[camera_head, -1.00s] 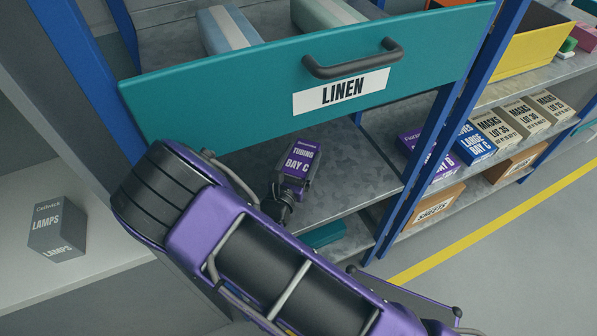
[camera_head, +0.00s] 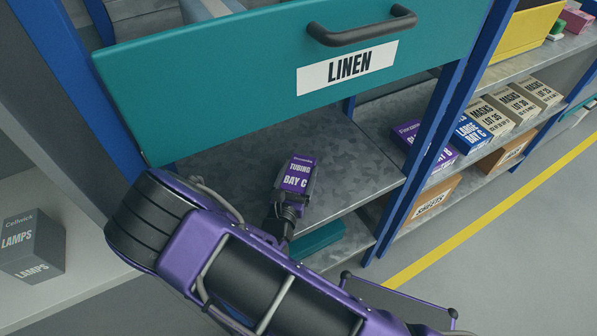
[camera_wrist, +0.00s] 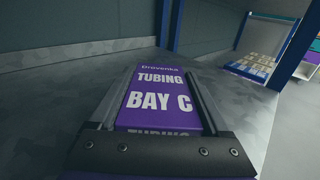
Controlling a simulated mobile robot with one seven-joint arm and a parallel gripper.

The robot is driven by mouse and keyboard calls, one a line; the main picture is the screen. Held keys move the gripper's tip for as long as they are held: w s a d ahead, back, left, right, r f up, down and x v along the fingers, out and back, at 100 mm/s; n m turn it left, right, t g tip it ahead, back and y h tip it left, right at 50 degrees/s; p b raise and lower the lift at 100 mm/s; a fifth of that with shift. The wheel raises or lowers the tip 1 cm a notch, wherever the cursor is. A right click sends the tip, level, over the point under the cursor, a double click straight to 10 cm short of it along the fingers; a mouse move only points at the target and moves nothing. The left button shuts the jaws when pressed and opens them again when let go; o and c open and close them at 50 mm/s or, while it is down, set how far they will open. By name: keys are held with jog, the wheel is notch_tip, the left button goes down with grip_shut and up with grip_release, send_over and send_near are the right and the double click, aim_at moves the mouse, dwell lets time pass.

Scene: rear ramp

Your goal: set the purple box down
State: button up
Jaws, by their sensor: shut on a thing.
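The purple box (camera_head: 298,174), labelled TUBING BAY C, is held at the end of my arm in the head view. It is over the grey metal shelf (camera_head: 345,165) below the LINEN drawer. In the wrist view the box (camera_wrist: 158,95) lies between the two fingers of my gripper (camera_wrist: 157,92), which is shut on it. The wrist view shows the shelf surface (camera_wrist: 235,95) around the box. I cannot tell whether the box's underside touches the shelf. My gripper is partly hidden by my arm in the head view.
The open teal LINEN drawer (camera_head: 260,85) hangs out above the shelf. Blue uprights (camera_head: 425,150) bound the shelf. Boxes, including several MASKS boxes (camera_head: 515,105), fill the bay to the right. A grey LAMPS box (camera_head: 32,246) stands at left. The shelf around the purple box is clear.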

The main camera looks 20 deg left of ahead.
aim_at(293, 191)
jog(key=shift+f, duration=0.2)
jog(key=o, duration=1.4)
jog(key=shift+r, duration=0.3)
jog(key=s, duration=0.4)
jog(key=s+d, duration=0.1)
jog(key=s, duration=0.3)
jog(key=s+p, duration=0.1)
jog(key=s, duration=0.3)
jog(key=shift+d+f, duration=0.1)
jog(key=shift+d, duration=0.1)
